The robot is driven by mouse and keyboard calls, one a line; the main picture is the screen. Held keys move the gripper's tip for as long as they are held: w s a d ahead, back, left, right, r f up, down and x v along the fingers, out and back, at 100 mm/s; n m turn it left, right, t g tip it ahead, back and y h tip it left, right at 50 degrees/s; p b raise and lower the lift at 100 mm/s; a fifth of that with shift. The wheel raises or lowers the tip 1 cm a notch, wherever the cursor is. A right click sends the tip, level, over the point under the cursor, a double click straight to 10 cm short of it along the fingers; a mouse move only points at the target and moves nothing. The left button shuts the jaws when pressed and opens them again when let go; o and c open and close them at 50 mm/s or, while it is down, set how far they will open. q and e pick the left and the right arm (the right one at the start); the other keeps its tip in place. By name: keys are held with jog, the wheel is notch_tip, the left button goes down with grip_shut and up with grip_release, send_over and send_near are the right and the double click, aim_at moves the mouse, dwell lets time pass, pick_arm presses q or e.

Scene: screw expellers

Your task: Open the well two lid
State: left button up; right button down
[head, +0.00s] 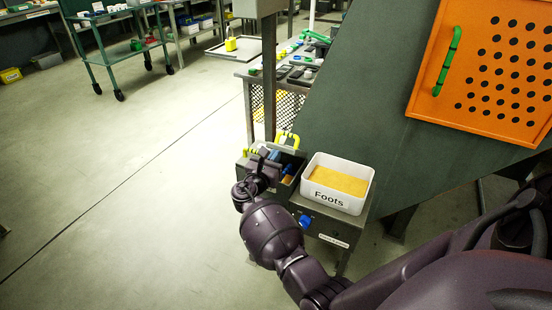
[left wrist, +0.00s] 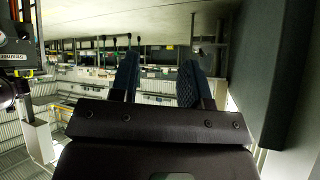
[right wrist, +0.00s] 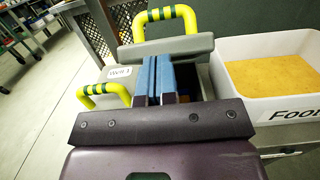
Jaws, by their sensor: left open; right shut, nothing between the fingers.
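In the right wrist view, a grey lid (right wrist: 190,46) with a yellow-and-green handle (right wrist: 165,17) lies beyond my right gripper (right wrist: 162,78). A second yellow-and-green handle (right wrist: 105,92) is left of the fingers, near a label (right wrist: 120,72) reading "Well 1". No well two label is readable. The right gripper is shut and empty; its blue fingertips are over or in front of a dark opening, partly hidden. In the head view, my right gripper (head: 274,156) is at the well box (head: 300,153), near the handle (head: 288,138). My left gripper (left wrist: 158,78) is open and empty in its wrist view.
A white bin (head: 347,199) labelled "Foots", holding yellow material, stands just right of the wells. A blue knob (head: 305,221) is on the stand's front. A large dark green machine panel with an orange perforated plate (head: 490,85) rises to the right. Floor at left is clear.

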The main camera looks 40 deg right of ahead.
aim_at(287, 135)
jog(key=d+r+y+p, duration=0.1)
jog(key=r+p, duration=0.1)
jog(key=w+d+r+g+y+p, duration=0.1)
jog(key=d+r+y+p, duration=0.1)
jog(key=p, duration=0.1)
jog(key=w+d+r+y+p, duration=0.1)
jog(key=r+p, duration=0.2)
jog(key=shift+d+g, duration=0.4)
jog(key=d, duration=0.1)
jog(key=d+y+p, duration=0.1)
jog(key=w+d+r+g+y+p, duration=0.1)
pick_arm(q)
notch_tip(287, 135, up, 8)
jog(key=w+t+b, duration=0.1)
jog(key=shift+w, duration=0.15)
pick_arm(e)
jog(key=w+d+g+y, duration=0.1)
jog(key=w+d+y, duration=0.1)
jog(key=d, duration=0.4)
jog(key=shift+w, duration=0.35)
pick_arm(q)
jog(key=shift+r+n, duration=0.1)
jog(key=shift+n, duration=0.2)
pick_arm(e)
jog(key=shift+d, duration=0.1)
jog(key=shift+r, duration=0.1)
